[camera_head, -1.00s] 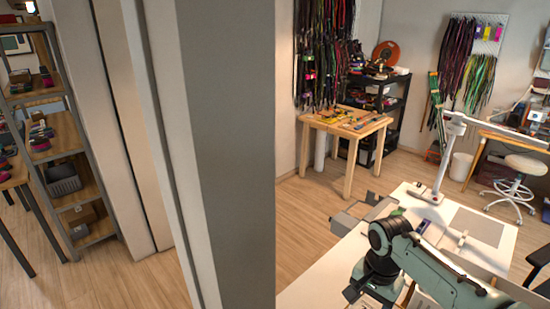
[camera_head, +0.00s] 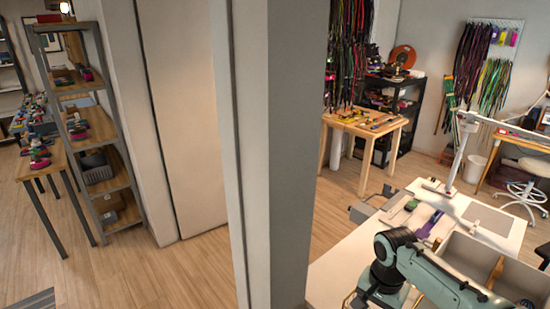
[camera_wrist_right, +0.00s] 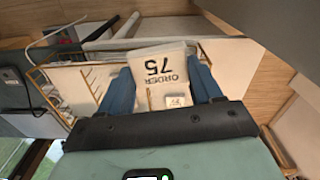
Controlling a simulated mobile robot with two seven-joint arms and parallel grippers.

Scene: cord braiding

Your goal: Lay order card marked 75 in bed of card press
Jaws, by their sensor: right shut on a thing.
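The order card (camera_wrist_right: 163,68), printed "ORDER 75", shows upside down in the right wrist view. My right gripper (camera_wrist_right: 161,75) is shut on it, with a blue finger at each side. In the head view my right arm comes in from the lower right over the white table (camera_head: 340,262); its gripper is mostly cut off at the bottom edge and the card is not visible there. A grey device (camera_head: 372,207) sits at the table's left edge; I cannot tell whether it is the card press. My left gripper is not in view.
A grey wall edge (camera_head: 287,150) stands close in front, left of the table. A divided box (camera_head: 468,252) is behind my right arm. A lamp arm (camera_head: 459,150) rises from the table. A wire rack (camera_wrist_right: 75,85) is near the gripper. Wooden floor (camera_head: 190,275) is open at left.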

